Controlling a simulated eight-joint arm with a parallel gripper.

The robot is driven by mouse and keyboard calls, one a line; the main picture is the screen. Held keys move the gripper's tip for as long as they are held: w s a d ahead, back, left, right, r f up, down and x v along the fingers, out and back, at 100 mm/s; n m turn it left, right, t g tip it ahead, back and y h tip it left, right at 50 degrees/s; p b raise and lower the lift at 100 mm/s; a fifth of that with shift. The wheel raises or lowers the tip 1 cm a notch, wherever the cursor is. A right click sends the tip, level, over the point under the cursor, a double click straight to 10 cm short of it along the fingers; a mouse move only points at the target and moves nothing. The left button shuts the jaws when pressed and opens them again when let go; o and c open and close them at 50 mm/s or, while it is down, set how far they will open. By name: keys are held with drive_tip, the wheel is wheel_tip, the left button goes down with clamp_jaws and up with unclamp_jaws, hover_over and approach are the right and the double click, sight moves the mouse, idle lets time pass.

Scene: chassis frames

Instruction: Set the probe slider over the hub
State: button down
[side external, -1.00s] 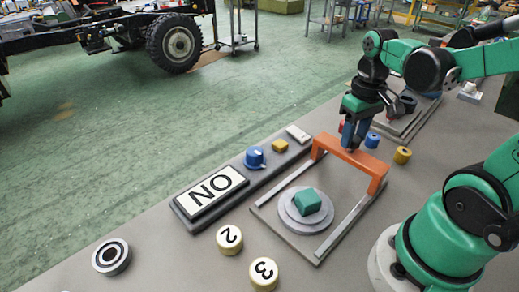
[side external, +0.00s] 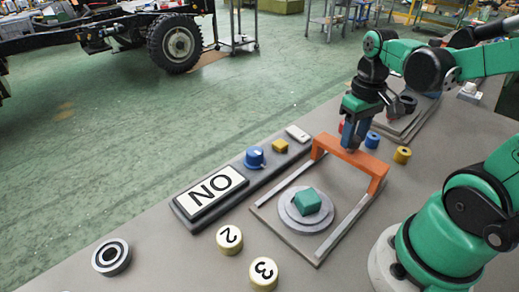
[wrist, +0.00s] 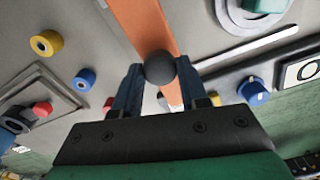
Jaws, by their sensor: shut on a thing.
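The probe slider is an orange bridge (side external: 362,160) standing across two pale rails at the far end of a grey base plate (side external: 262,218). The hub is a round grey disc (side external: 288,212) with a green block (side external: 307,201) on it, in the middle of the plate, apart from the bridge. The fingers hide part of the bridge.
Pucks marked 2 (side external: 229,239) and 3 (side external: 263,274) stand in front. Blue and yellow (side external: 402,154) cylinders stand behind the bridge. The rails between bridge and hub are clear.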

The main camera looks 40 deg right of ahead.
idle(0.3)
drive_tip(key=a, duration=1.3)
drive_tip(key=shift+a, duration=0.3)
drive_tip(key=shift+c, duration=2.3)
unclamp_jaws()
drive_tip(key=shift+d, duration=0.1)
wheel_tip(320, 180, up, 6)
drive_tip(key=shift+f, duration=0.2)
